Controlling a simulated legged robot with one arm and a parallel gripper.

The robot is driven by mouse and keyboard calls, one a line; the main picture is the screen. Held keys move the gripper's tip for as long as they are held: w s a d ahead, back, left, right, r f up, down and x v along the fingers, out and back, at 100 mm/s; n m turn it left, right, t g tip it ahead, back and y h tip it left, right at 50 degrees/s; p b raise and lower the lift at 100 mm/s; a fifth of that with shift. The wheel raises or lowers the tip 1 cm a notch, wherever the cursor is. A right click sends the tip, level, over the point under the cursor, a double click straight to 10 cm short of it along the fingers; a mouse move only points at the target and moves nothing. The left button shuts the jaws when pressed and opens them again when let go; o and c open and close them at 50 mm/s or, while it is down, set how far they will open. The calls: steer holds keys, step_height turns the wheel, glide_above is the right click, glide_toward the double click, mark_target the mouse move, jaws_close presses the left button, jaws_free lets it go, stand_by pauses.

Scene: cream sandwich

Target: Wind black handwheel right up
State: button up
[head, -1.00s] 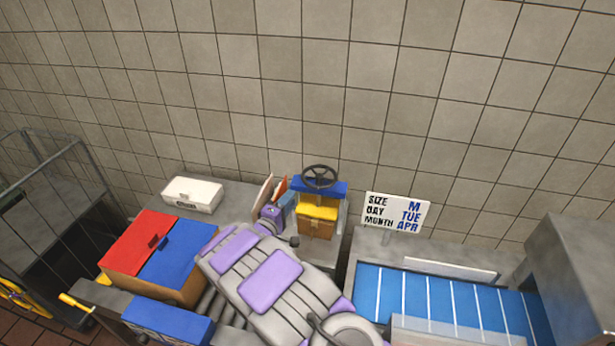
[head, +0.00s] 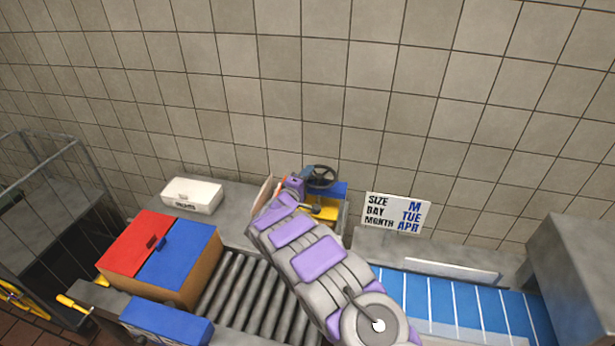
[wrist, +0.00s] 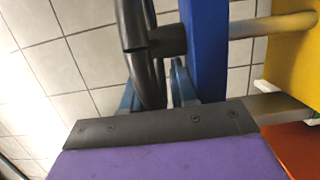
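The black handwheel (head: 321,177) stands at the top of a blue and yellow press (head: 328,206) at the back of the counter. In the wrist view the handwheel's dark curved rim (wrist: 150,80) and hub show large, beside a blue plate (wrist: 206,50). My gripper (head: 309,172) is at the left side of the handwheel. Its two blue fingers (wrist: 157,85) are apart, with part of the rim between them and a gap toward the right finger. The fingertips are partly hidden behind the rim, so I cannot tell whether they touch it.
A threaded-looking rod (wrist: 275,25) and yellow part lie right of the blue plate. A SIZE/DAY/MONTH sign (head: 396,212) stands right of the press. A blue conveyor (head: 460,305) is at right, a red and blue-lidded box (head: 185,285) at left. A white box (head: 192,195) sits behind it.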

steer(key=shift+c, duration=0.4)
jaws_close()
